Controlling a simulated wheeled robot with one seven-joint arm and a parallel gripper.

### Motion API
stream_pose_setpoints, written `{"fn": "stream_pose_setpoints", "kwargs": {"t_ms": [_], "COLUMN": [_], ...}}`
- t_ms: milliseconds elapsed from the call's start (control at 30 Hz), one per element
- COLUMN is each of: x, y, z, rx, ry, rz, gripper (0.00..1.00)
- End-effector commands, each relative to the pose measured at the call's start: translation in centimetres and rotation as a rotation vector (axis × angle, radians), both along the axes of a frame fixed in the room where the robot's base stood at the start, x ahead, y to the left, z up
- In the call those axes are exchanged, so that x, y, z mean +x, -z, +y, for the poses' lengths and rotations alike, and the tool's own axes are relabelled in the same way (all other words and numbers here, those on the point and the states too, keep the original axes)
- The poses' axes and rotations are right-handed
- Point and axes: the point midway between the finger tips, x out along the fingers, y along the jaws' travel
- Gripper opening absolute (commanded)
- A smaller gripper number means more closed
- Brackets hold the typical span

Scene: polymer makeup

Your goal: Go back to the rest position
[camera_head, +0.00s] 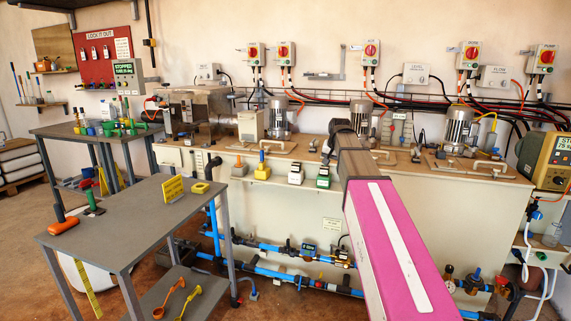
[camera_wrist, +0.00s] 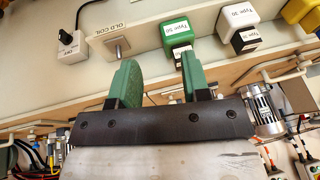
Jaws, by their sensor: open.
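My gripper (camera_wrist: 160,78) shows in the wrist view with two green fingers spread apart. Nothing is between them. Beyond the fingertips is the pale front of the long bench, with a metal stub (camera_wrist: 117,47) under an "OLD COIL" label and a green "Type 20" plug block (camera_wrist: 178,33). The gripper seems apart from these, though the exact gap is hard to judge. In the head view my pink arm reaches from the lower right towards the bench top, and I cannot make out the fingers there.
The long bench (camera_head: 425,205) carries pumps and motors. On its front are a white block (camera_head: 296,174), a green block (camera_head: 323,178) and a yellow block (camera_head: 262,171). A grey table (camera_head: 130,225) with tools stands at the left. Blue pipes (camera_head: 275,273) run low along the bench. Floor shows at far left.

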Motion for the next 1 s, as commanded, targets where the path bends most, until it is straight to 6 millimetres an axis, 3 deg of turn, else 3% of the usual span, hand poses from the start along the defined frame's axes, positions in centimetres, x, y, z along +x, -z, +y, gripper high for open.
{"fn": "stream_pose_setpoints", "kwargs": {"t_ms": [167,367,700,1000], "x": [-2.5,-6.9,-16.2,-25.1], "y": [4.8,12.4,24.2,31.8], "z": [0.0,0.1,0.1,0.1], "rx": [-0.014,-0.040,-0.075,-0.099], "ry": [-0.027,-0.077,-0.176,-0.264], "rz": [0.040,0.104,0.222,0.319], "gripper": [0.43,0.43,0.43,0.43]}}
